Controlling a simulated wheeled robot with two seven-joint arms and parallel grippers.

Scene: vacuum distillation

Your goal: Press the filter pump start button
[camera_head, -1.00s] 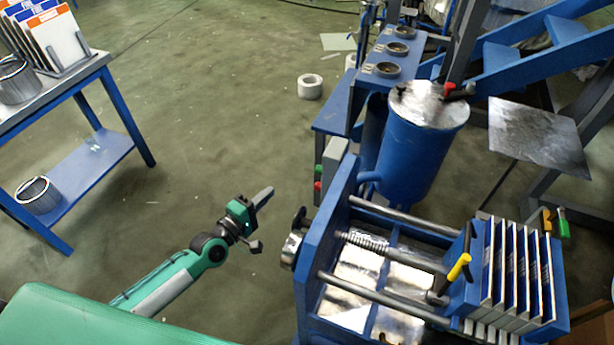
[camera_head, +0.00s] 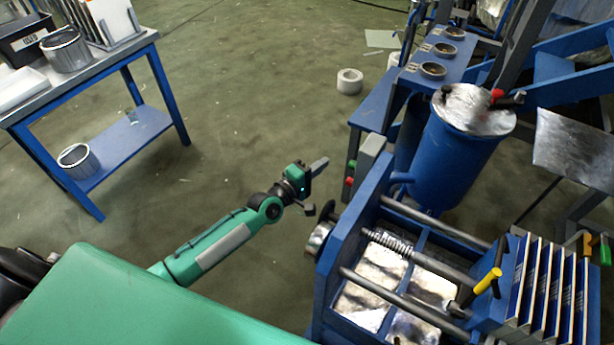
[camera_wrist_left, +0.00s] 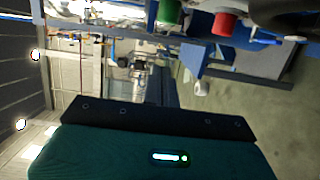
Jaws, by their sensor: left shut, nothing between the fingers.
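The grey control box (camera_head: 371,150) is mounted at the near left of the blue filter press (camera_head: 345,240). Its left side carries a green button (camera_head: 352,166) above a red button (camera_head: 349,181). My left gripper (camera_head: 322,163) is shut and empty, its fingers pointing right toward the buttons with a small gap in the picture. In the left wrist view the green button (camera_wrist_left: 168,12) and red button (camera_wrist_left: 224,22) show at the top edge. The task's word for either button cannot be read. My right gripper is not in view.
The press handwheel (camera_head: 320,232) stands close below my gripper. A blue tank (camera_head: 450,160) is behind the box. A blue table (camera_head: 110,150) with metal containers stands at the left. The floor between has free room, with a white roll (camera_head: 349,81) on it.

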